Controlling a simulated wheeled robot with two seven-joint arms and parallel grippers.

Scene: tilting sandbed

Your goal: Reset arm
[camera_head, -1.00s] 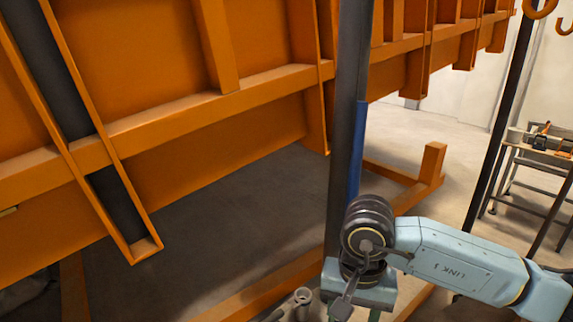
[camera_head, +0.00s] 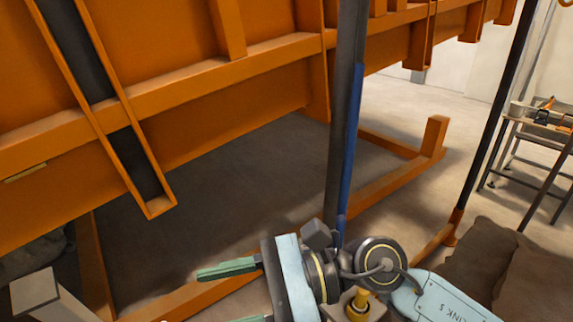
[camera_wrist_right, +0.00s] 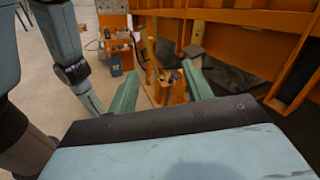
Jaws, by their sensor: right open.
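My right gripper (camera_head: 232,294) is at the bottom middle of the head view, with its two green fingers pointing left. The lower finger is partly cut off by the frame's edge. The same gripper (camera_wrist_right: 161,88) shows in the right wrist view with its fingers spread apart and nothing between them. My right arm comes in from the lower right. My left gripper is in neither view.
The large orange sandbed frame (camera_head: 215,65) fills the upper left. A dark upright post with a blue strip (camera_head: 352,150) stands close behind my right wrist. Dark sacks (camera_head: 487,262) lie at lower right. A metal work table (camera_head: 545,135) stands at the far right.

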